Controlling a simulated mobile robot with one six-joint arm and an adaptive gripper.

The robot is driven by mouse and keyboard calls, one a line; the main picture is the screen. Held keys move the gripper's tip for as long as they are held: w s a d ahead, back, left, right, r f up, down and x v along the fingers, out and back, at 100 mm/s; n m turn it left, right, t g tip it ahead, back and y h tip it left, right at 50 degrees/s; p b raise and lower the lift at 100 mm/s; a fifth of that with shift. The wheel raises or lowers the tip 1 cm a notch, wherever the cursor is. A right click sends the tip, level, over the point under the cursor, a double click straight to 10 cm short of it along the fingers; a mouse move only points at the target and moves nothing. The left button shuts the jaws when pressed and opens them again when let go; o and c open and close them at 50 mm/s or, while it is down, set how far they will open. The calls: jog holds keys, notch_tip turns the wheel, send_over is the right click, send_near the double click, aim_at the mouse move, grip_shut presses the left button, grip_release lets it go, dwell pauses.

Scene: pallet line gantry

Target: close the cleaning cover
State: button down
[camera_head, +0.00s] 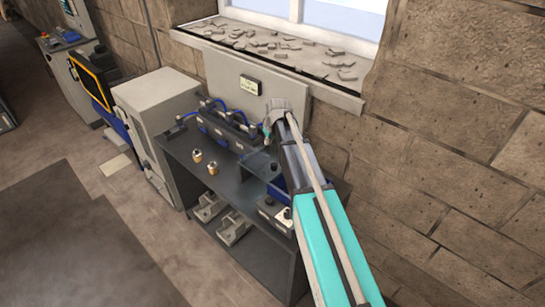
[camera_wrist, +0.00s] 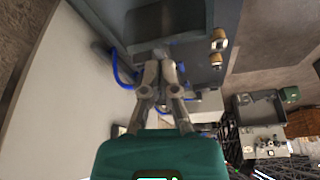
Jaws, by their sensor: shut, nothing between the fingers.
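I cannot tell for sure which part is the cleaning cover. A dark grey panel-like part (camera_head: 262,166) on the bench, just left of my arm, may be it. A dark grey recessed, box-like part (camera_wrist: 165,22) shows at the top of the wrist view; I cannot tell if it is the same part. My gripper (camera_wrist: 161,55) is shut and empty, its fingertips together at or just below that part's lower edge in the picture. Contact cannot be told. In the head view my arm hides most of the gripper and some of the bench behind it.
The dark bench (camera_head: 225,176) carries a valve block with blue hoses (camera_head: 226,124) and two brass fittings (camera_head: 197,156), also in the wrist view (camera_wrist: 217,36). A labelled grey board (camera_head: 230,72) stands behind. A pale cabinet (camera_head: 160,105) stands left. The floor in front is clear.

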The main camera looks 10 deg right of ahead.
aim_at(269, 163)
jog(key=shift+d+f, duration=0.15)
jog(key=b+x, duration=0.9)
jog(key=x, duration=0.1)
jog(key=shift+b, duration=0.4)
jog(key=s, duration=0.1)
jog(key=s+d, duration=0.1)
jog(key=s, duration=0.1)
jog(key=shift+r, duration=0.2)
jog(key=shift+s+d, duration=0.25)
jog(key=shift+s, duration=0.15)
jog(key=shift+s+d, duration=0.1)
